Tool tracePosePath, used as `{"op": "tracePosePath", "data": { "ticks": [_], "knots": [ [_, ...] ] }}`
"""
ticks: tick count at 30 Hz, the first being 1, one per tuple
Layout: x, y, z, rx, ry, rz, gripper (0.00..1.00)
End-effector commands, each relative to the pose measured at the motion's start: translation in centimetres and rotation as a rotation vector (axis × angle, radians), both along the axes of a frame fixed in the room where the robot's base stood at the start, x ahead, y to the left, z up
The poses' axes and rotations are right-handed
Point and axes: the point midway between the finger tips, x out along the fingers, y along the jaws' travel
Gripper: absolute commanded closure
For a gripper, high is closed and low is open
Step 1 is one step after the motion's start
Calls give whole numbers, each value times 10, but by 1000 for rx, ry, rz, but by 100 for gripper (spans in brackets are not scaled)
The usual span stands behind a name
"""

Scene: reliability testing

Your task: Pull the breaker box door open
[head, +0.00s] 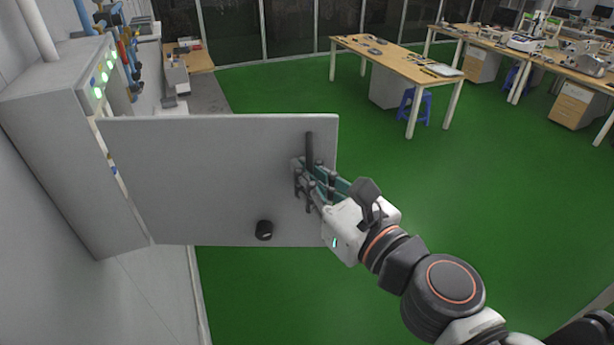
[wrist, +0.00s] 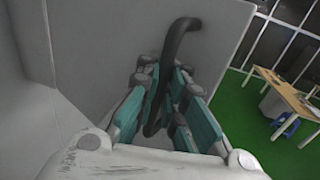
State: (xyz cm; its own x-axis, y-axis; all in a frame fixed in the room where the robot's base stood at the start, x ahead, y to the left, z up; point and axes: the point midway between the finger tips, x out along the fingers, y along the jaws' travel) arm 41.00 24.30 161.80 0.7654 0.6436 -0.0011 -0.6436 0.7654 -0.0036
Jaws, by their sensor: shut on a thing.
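The breaker box door (head: 200,180) is a flat grey panel that stands swung out from the grey breaker box (head: 85,150) on the left wall. A black bar handle (head: 309,147) is near the door's right edge, and it shows as a dark curved bar in the wrist view (wrist: 178,45). My gripper (head: 308,180) is shut on the handle, with its teal fingers (wrist: 168,100) on both sides of it. The handle's lower part is hidden behind the fingers in the head view. A black knob (head: 264,230) is low on the door.
A wooden table (head: 400,58) with a blue stool (head: 413,105) stands at the back, and more benches are at the right. The green floor (head: 430,190) right of the door is clear.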

Motion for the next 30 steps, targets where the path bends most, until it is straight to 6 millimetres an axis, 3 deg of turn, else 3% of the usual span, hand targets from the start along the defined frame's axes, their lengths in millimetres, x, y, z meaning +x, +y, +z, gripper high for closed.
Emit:
{"op": "tracePosePath", "data": {
  "ticks": [10, 12, 14, 30],
  "knots": [
    [0, -1, 0, -1, -1, -4, 100],
    [0, -1, 0, -1, -1, -4, 80],
    [0, -1, 0, -1, -1, -4, 70],
    [-7, -7, 0, 0, 0, -3, 70]
  ]
}}
